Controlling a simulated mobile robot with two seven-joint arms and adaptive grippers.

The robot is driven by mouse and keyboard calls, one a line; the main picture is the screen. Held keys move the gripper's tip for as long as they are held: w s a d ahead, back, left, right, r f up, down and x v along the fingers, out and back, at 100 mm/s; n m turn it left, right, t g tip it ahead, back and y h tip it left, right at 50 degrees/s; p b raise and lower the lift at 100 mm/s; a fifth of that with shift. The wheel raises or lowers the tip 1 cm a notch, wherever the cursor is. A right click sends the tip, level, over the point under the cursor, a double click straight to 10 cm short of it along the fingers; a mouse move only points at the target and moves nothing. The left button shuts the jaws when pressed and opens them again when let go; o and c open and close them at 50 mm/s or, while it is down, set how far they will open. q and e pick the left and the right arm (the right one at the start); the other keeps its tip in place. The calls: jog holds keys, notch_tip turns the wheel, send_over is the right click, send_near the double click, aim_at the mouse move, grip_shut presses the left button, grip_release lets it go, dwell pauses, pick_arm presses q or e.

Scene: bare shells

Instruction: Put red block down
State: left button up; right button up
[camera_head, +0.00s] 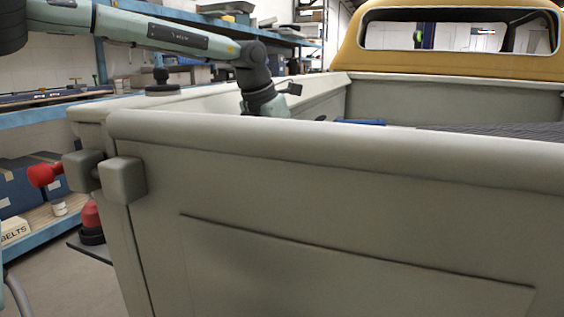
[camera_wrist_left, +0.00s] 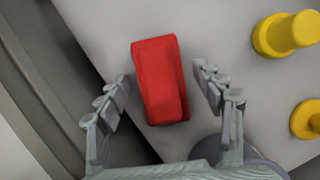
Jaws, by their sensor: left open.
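In the left wrist view, a red block (camera_wrist_left: 160,82) lies on a pale grey surface (camera_wrist_left: 225,60). My left gripper (camera_wrist_left: 162,88) is open, with one finger on each side of the block and gaps showing between the fingers and the block. In the head view my left arm reaches from the left over the wall of a pickup truck bed (camera_head: 330,165). The left gripper and the red block are hidden behind that wall there. My right gripper is not seen.
Two yellow knobbed objects (camera_wrist_left: 286,34) stand to the right of the block in the wrist view. A dark groove or edge runs along the left. In the head view, something blue (camera_head: 360,122) lies in the truck bed. Shelves (camera_head: 40,215) stand at the left.

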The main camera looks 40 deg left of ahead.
pick_arm(q)
jog(key=v, duration=1.2)
dwell(0.4)
